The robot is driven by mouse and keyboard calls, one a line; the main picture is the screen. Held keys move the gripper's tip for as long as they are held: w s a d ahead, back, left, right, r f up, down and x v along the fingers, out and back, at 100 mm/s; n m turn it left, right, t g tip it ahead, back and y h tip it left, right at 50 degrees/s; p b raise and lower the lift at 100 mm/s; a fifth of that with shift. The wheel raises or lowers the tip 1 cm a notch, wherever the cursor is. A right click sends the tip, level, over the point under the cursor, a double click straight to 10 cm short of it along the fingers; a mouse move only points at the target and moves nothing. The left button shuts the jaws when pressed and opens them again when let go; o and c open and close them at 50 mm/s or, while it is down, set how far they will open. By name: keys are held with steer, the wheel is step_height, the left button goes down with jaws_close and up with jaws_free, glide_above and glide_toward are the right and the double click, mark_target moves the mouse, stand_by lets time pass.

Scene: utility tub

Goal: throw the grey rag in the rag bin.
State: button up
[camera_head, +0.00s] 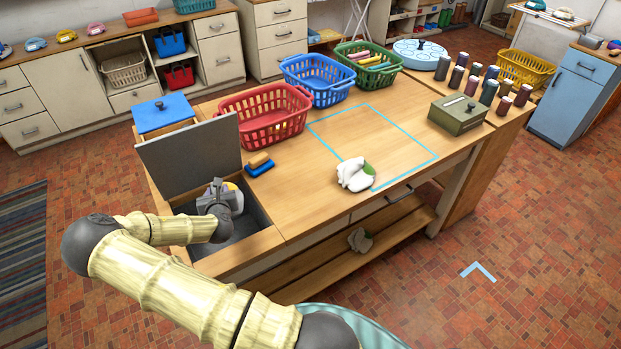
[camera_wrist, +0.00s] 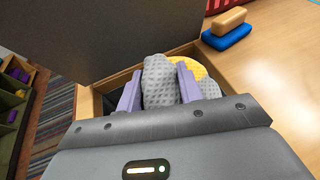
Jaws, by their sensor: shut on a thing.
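The grey rag (camera_wrist: 159,84), with a textured weave, is pinched between the purple fingers of my gripper (camera_wrist: 157,72) in the wrist view. A second grey textured piece (camera_wrist: 210,88) shows right of the fingers; I cannot tell if it is the same rag. In the head view my gripper (camera_head: 217,196) is over and partly inside an open-topped compartment (camera_head: 262,217) at the table's left end, its grey lid (camera_head: 190,154) raised behind. A yellow round thing (camera_wrist: 199,72) lies beside the fingers. No label shows which container is the rag bin.
A blue-lidded box (camera_head: 163,114) stands behind the raised lid. A blue and tan sponge or brush (camera_head: 260,165) lies right of the compartment. Red (camera_head: 265,117), blue (camera_head: 318,80) and green baskets stand at the back. A white cloth (camera_head: 355,174) lies by a blue taped outline. The middle tabletop is clear.

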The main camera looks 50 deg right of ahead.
steer(key=o, duration=1.1)
steer(key=shift+s+a, duration=0.1)
steer(key=p+v, duration=0.3)
steer(key=v, duration=1.4)
steer(key=shift+r, duration=0.1)
